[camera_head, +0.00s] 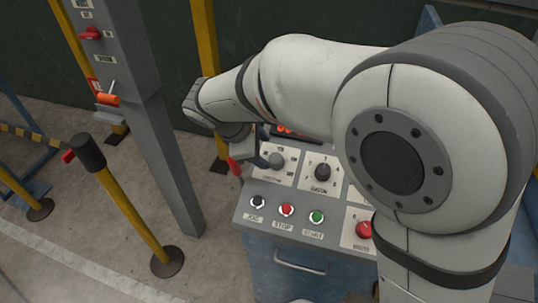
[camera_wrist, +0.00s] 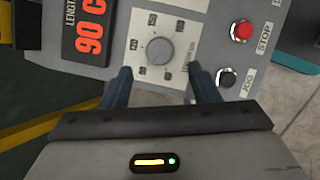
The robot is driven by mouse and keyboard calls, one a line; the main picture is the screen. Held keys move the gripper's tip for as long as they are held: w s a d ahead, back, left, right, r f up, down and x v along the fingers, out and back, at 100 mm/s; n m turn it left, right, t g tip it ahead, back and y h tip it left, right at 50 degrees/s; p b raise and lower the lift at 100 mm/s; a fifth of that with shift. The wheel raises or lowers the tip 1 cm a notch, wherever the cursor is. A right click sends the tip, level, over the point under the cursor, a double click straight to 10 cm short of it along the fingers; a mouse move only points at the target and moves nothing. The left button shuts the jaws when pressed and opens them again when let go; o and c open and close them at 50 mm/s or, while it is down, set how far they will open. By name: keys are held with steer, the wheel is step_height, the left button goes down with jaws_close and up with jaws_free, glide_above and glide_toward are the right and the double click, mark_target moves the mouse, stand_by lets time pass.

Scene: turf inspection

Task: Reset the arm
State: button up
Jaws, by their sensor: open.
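My arm reaches from the right of the head view across a grey control panel (camera_head: 240,214). My gripper is mostly hidden behind its wrist there. In the wrist view my gripper (camera_wrist: 162,78) is open and empty, its two dark blue fingers apart above the panel. A round grey dial (camera_wrist: 159,49) with a printed scale lies beyond and between the fingertips; I cannot tell whether they touch the panel. The dial also shows in the head view (camera_head: 276,160).
The panel carries a black JOG button (camera_head: 257,202), red STOP button (camera_head: 286,210), green START button (camera_head: 316,216), dark selector knob (camera_head: 322,172) and larger red button (camera_head: 363,230). A lit display (camera_wrist: 91,38) is left of the dial. A grey post (camera_head: 165,140) and yellow barrier post (camera_head: 130,210) stand left.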

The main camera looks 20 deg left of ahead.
steer(key=shift+v, duration=0.85)
steer(key=w+d+r+m+g, duration=0.15)
steer(key=d+m, duration=0.35)
steer(key=d, duration=0.6)
steer(key=w+d+r+m+g, duration=0.15)
steer(key=d+m, duration=0.35)
steer(key=d, duration=0.6)
steer(key=s+d+m+y, duration=0.3)
steer(key=s+d+m, duration=0.8)
steer(key=d, duration=0.4)
steer(key=shift+d+f+m+t, duration=0.35)
steer(key=shift+f+m+t, duration=0.05)
steer(key=shift+m, duration=0.1)
steer(key=shift+w, duration=0.1)
